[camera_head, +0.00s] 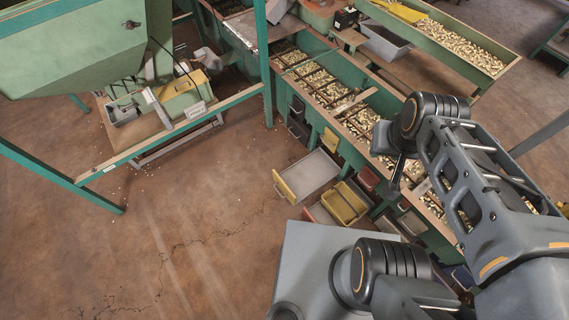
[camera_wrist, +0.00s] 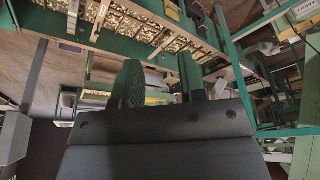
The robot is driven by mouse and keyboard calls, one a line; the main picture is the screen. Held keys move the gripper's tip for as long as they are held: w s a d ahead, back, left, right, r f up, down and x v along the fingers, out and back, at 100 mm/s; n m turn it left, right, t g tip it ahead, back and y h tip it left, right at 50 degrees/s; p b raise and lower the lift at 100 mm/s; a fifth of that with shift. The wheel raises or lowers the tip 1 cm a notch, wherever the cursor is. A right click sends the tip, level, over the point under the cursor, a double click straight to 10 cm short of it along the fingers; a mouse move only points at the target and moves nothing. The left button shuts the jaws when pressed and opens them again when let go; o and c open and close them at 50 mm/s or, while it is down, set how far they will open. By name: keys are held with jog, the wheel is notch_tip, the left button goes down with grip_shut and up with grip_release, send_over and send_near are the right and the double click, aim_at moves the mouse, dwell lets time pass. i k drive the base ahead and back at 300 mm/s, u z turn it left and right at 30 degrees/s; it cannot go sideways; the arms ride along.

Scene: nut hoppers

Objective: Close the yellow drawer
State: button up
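In the head view, a pulled-out drawer with a yellow front (camera_head: 285,187) and a pale grey inside (camera_head: 312,172) sticks out from the green bench. Beside it, to the lower right, is a yellow bin (camera_head: 344,203), sitting in or over another pulled-out drawer; I cannot tell which. My gripper (camera_wrist: 161,78) shows in the wrist view with its two dark fingers apart and nothing between them. My arm reaches over the bench at the right, to the right of the open drawers, apart from them. In the head view the fingers are not clearly seen.
The green bench (camera_head: 317,58) has long troughs of nuts and several drawer fronts along its side. A green machine frame (camera_head: 180,133) stands at left. A long nut tray (camera_head: 462,45) lies at the back right. The brown floor (camera_head: 190,220) left of the drawers is clear.

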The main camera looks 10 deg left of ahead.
aim_at(298, 183)
jog(key=u, duration=0.55)
jog(key=k, duration=0.65)
jog(key=u, duration=1.25)
jog(key=i, duration=1)
jog(key=z, duration=0.1)
